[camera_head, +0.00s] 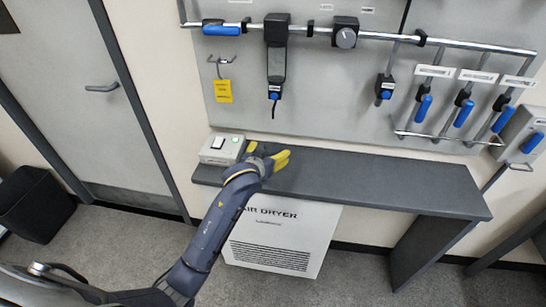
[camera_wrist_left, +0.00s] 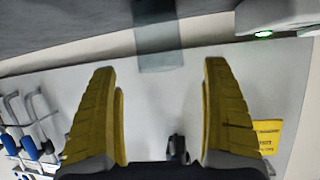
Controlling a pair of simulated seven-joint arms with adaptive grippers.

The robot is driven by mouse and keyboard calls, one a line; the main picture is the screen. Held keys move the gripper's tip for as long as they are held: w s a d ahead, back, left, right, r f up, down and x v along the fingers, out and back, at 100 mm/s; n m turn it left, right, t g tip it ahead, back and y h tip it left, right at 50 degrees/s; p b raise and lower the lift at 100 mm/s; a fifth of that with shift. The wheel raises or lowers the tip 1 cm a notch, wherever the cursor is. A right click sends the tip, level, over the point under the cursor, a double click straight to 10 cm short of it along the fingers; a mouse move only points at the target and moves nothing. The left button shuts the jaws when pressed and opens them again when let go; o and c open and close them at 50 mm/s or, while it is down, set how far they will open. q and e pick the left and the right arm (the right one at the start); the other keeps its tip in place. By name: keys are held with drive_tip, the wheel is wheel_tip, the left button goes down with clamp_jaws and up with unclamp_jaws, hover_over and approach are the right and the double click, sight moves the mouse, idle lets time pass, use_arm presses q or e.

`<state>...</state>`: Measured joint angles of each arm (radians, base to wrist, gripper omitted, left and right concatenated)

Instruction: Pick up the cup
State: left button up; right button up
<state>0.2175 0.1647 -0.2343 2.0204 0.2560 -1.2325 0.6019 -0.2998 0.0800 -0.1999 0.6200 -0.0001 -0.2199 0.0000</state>
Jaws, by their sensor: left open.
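A see-through grey cup (camera_wrist_left: 158,40) shows in the left wrist view, which is upside down. It stands on the dark shelf (camera_wrist_left: 60,25) and lies centrally between and beyond the fingertips, with clear space on both sides. My left gripper (camera_head: 270,151) is over the shelf's left part in the head view. Its yellow fingers (camera_wrist_left: 160,66) are spread wide and hold nothing. I cannot make out the cup in the head view, where the gripper covers that area. My right gripper is in neither view.
A white box (camera_head: 222,148) with a green light sits on the shelf just left of my gripper. Tools hang on the wall panel above, with a yellow tag (camera_head: 223,91). The shelf (camera_head: 400,183) is bare to the right. A white air dryer (camera_head: 280,238) stands below.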

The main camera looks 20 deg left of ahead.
sight(275, 146)
use_arm(q)
drive_tip(key=shift+x, duration=2.55)
drive_tip(key=shift+a, duration=0.1)
drive_tip(key=shift+c, duration=0.2)
drive_tip(key=c, duration=1.3)
